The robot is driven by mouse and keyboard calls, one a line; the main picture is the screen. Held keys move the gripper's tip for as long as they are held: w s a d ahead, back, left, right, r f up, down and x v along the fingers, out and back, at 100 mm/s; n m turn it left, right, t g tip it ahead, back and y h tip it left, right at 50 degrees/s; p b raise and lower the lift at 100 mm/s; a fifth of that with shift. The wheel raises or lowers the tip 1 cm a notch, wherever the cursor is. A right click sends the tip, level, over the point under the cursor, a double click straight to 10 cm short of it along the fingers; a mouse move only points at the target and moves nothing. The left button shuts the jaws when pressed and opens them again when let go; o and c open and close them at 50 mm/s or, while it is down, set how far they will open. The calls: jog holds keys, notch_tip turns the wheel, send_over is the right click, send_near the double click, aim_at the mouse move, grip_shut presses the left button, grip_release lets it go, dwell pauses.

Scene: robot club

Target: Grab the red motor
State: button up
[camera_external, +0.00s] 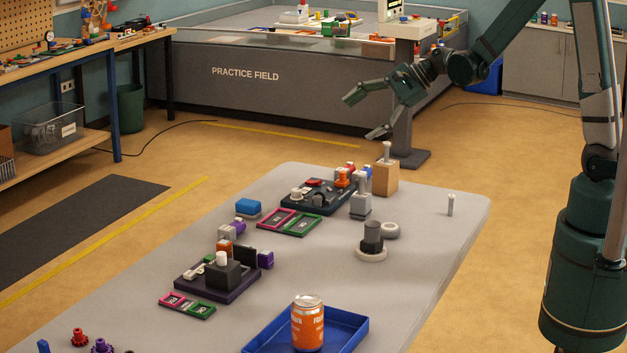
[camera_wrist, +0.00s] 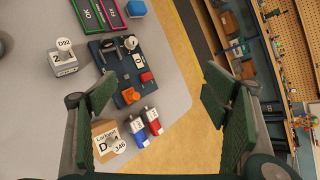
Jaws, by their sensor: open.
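A small red and white block that looks like the red motor (camera_wrist: 154,127) stands on the grey table beside a similar blue and white one (camera_wrist: 138,136) in the wrist view. In the external view the red motor (camera_external: 350,167) shows small and partly hidden behind the dark tray's parts. My gripper (camera_external: 367,114) is open and empty in the air, above and beyond the table's far end. In the wrist view its two green fingers are spread wide (camera_wrist: 160,100), and the red motor shows between them, below and apart from them.
A wooden block with a grey knob (camera_external: 385,179) and a grey block (camera_external: 360,206) stand close by. A dark tray (camera_external: 318,204) holds an orange part (camera_external: 342,178). An orange can (camera_external: 307,325) stands in a blue tray (camera_external: 352,322). The table's right side is mostly clear.

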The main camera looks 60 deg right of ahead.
jog(key=w+d+f+m+t, duration=0.1)
jog(key=w+d+f+m, duration=0.3)
jog(key=d+f+m, duration=0.1)
jog(key=w+d+f+m+t+b, duration=0.1)
jog(key=w+d+f+m+t, duration=0.1)
jog(key=d+f+m, duration=0.3)
jog(key=shift+w+d+f+y, duration=0.3)
jog(key=shift+w+d+f, duration=0.6)
jog(key=shift+d+f, duration=0.75)
jog(key=shift+a+f, duration=0.2)
jog(key=shift+f, duration=0.05)
jog(key=shift+f+b, duration=0.5)
jog(key=shift+f, duration=1.15)
